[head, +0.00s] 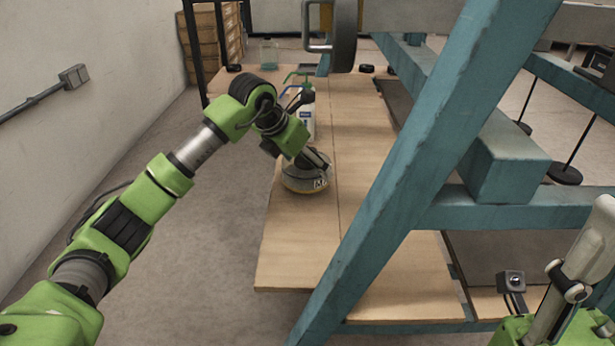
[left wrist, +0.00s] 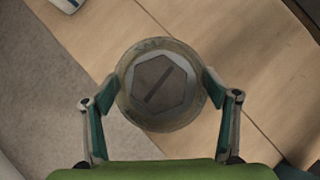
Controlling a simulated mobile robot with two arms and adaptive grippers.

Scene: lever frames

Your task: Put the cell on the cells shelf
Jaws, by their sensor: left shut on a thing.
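The cell is most likely the squat, round, grey thing (head: 303,182) with a yellowish lower rim and a small printed label, over the near part of the wooden board. In the left wrist view it is a glassy disc (left wrist: 147,112) with a grey hexagon and a dark bar on top. My left gripper (head: 314,163) is shut on it, with one finger on each side in the left wrist view (left wrist: 160,86). I cannot tell whether it touches the board. The cells shelf is not clearly identifiable. My right gripper does not show.
The wooden board (head: 290,225) has bare room around the cell. A white bottle (head: 307,118) with a green top stands just behind it, and a clear jar (head: 268,54) farther back. A thick blue slanted beam (head: 425,165) rises on the right. Wooden crates (head: 205,50) stand at the back left.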

